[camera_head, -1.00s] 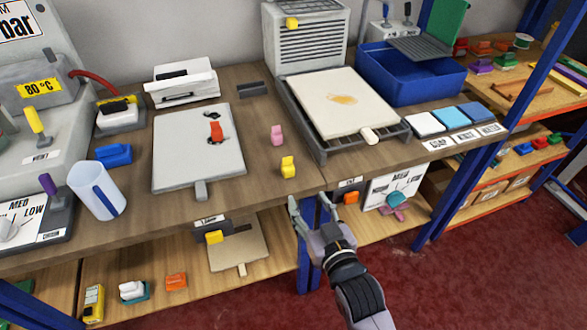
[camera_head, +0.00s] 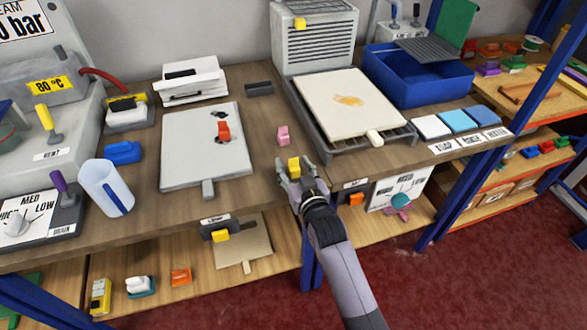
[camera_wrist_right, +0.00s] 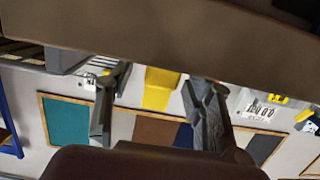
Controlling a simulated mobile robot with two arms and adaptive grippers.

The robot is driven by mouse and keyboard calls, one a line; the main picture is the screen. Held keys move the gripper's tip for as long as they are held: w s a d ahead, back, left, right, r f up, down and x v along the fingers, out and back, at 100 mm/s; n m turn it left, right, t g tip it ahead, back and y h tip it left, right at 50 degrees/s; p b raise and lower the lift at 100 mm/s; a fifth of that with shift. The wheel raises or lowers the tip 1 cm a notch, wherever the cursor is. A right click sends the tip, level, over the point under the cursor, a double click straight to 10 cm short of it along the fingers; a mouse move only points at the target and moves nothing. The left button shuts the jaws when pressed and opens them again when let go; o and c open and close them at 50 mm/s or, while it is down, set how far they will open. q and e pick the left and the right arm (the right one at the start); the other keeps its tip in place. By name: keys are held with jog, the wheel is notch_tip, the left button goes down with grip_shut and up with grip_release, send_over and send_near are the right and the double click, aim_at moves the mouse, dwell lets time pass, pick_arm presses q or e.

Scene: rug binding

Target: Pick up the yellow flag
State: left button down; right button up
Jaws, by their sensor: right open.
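The yellow flag (camera_head: 293,164) is a small yellow block-like piece standing near the front edge of the wooden bench, just in front of the pink piece (camera_head: 283,136). My right gripper (camera_head: 293,176) is at the bench edge, open, with its fingers on either side of the flag. In the right wrist view, the yellow flag (camera_wrist_right: 160,90) shows between the two spread fingers of the right gripper (camera_wrist_right: 155,115). I cannot tell whether either finger touches it. My left gripper is not in view.
A pale board (camera_head: 205,160) with a small red piece on it lies left of the gripper. A rack with a cream board (camera_head: 345,100) stands to the right, with a blue bin (camera_head: 418,85) beyond. Shelves below hold small coloured pieces. Red floor lies in front.

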jog(key=shift+w, duration=0.2)
jog(key=shift+s, duration=0.1)
jog(key=shift+c, duration=0.5)
grip_shut()
